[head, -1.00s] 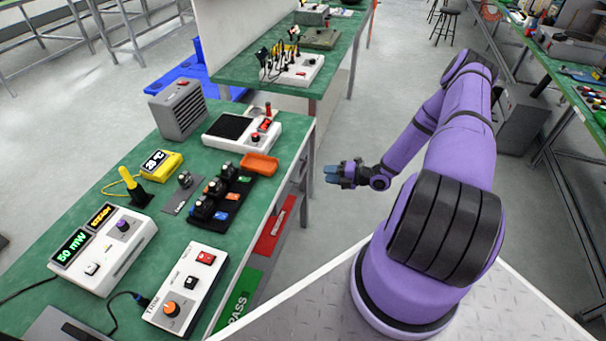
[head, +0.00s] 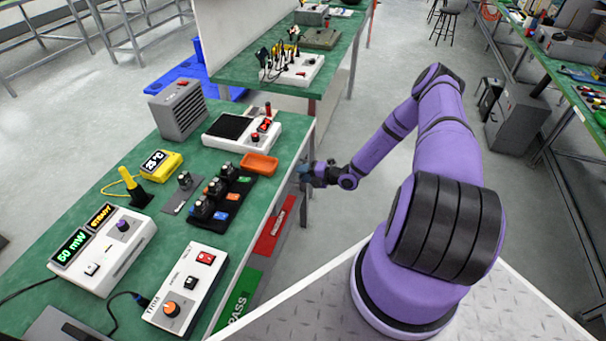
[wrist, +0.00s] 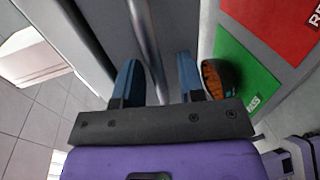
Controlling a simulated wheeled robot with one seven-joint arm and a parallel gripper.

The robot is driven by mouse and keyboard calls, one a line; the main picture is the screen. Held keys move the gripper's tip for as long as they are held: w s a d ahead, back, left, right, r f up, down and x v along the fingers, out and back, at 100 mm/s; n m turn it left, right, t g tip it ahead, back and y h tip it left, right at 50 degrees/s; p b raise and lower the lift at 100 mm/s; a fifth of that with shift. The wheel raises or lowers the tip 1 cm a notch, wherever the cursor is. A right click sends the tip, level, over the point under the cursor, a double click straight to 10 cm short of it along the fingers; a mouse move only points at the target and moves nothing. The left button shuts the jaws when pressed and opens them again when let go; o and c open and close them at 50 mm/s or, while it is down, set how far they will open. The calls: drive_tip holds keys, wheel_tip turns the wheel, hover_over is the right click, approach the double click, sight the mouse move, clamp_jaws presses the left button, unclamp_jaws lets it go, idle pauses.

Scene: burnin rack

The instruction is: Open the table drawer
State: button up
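My gripper (head: 318,174) is at the right side of the green-topped table (head: 165,128), near its far right corner and below the top. In the wrist view its two blue fingers (wrist: 158,82) are apart, with a long shiny metal bar (wrist: 146,40) running between them. The bar looks like a handle in front of a grey face (wrist: 110,30), probably the drawer front. A gap shows between the bar and the right finger. The drawer front cannot be made out in the head view, where it is edge-on and partly behind my gripper.
A dark round thing with an orange inside (wrist: 217,78) is beside the right finger. Open floor (head: 395,60) lies beyond my arm.

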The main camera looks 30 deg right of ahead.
drive_tip(key=shift+c, duration=0.4)
clamp_jaws()
drive_tip(key=f+v, duration=0.2)
drive_tip(key=v, duration=1)
drive_tip(key=s+f+v, duration=0.1)
drive_tip(key=f+v, duration=0.2)
drive_tip(key=v, duration=1)
drive_tip(key=shift+s+d+f, duration=0.2)
drive_tip(key=shift+s+d, duration=0.05)
drive_tip(key=shift+d, duration=0.3)
drive_tip(key=shift+o, duration=0.4)
unclamp_jaws()
